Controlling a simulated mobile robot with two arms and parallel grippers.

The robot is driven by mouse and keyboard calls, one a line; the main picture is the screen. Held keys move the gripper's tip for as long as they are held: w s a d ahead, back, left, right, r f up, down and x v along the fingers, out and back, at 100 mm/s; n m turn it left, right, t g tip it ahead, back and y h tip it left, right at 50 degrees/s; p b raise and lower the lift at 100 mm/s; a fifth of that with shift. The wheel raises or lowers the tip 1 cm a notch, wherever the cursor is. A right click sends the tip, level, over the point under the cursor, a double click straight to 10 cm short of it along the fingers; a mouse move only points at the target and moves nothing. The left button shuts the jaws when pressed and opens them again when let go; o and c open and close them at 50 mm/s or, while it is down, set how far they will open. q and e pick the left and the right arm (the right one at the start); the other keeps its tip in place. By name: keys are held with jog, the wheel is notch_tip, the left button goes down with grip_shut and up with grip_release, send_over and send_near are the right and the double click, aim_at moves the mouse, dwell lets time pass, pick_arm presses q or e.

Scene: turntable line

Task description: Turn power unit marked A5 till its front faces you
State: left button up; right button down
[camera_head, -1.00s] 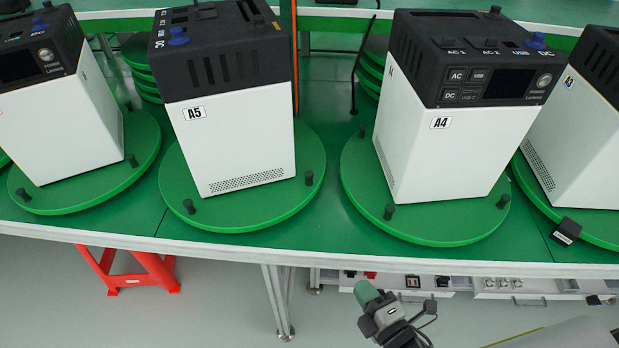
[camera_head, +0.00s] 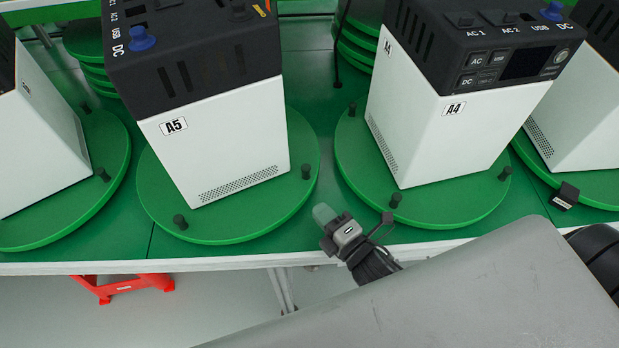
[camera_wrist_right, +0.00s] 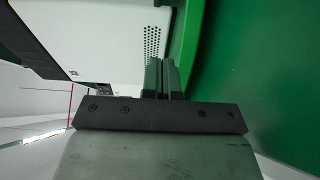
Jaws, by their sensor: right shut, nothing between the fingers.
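Power unit A5 (camera_head: 212,140) is a white box with a black top, standing on a round green turntable (camera_head: 240,228) in the head view. A plain white side with a grille and the A5 label (camera_head: 173,126) faces me; no screen shows on it. My right gripper (camera_head: 324,214) is shut and empty, just right of that turntable near the table edge. In the right wrist view its fingers (camera_wrist_right: 163,77) are together near a white grilled unit (camera_wrist_right: 110,40). My left gripper is not in view.
Unit A4 (camera_head: 440,135) stands on its own turntable (camera_head: 440,217) to the right, its screen partly towards me. Another white unit (camera_head: 35,145) stands at left. Stacked green discs (camera_head: 357,50) lie behind. A red stool (camera_head: 122,287) is below the table.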

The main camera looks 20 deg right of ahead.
aim_at(310, 189)
jog(key=p+x, duration=0.1)
jog(key=x, duration=0.5)
jog(key=shift+w+d, duration=0.1)
jog(key=shift+d, duration=0.1)
jog(key=shift+w+d, duration=0.55)
jog(key=shift+w, duration=0.3)
jog(key=shift+w+d, duration=0.3)
jog(key=shift+w, duration=0.2)
jog(key=w+d, duration=0.4)
jog(key=w, duration=0.1)
jog(key=shift+f+b, duration=0.1)
jog(key=shift+b, duration=0.3)
jog(key=shift+s, duration=0.1)
